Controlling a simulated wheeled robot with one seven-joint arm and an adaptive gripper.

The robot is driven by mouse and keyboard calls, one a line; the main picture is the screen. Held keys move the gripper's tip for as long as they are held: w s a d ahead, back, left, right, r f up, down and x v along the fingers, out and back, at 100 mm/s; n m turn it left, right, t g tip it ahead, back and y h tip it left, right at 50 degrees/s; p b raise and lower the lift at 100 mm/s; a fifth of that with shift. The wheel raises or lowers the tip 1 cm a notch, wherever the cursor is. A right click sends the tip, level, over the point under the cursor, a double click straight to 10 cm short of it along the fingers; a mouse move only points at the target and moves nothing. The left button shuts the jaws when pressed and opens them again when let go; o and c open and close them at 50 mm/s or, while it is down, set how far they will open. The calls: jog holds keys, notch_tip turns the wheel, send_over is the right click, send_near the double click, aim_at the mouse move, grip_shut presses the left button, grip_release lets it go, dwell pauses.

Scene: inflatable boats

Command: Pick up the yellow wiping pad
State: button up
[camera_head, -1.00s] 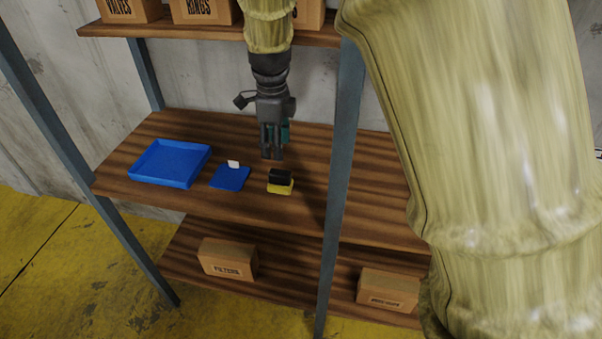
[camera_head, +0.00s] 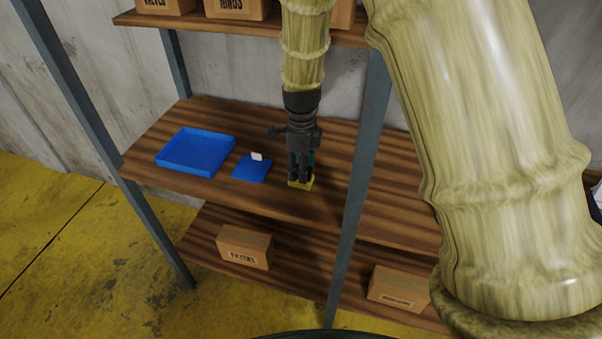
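The yellow wiping pad (camera_head: 301,184) lies on the middle wooden shelf, right of a blue flat piece. Only its lower yellow part shows clearly. My gripper (camera_head: 300,177) points down right over it, and its fingers hide the pad's dark upper part. The fingertips are at the pad's height, but I cannot tell whether they are closed on it or only around it.
A blue tray (camera_head: 170,165) and a blue flat piece (camera_head: 246,174) with a white tag (camera_head: 257,156) are on the same shelf to the left. A grey post (camera_head: 362,150) stands close on the right. Boxes sit on the shelves above and below (camera_head: 244,246).

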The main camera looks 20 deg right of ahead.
jog(key=shift+f, duration=0.6)
jog(key=c, duration=1.1)
jog(key=shift+r, duration=0.15)
notch_tip(320, 180, up, 28)
jog(key=b, duration=0.4)
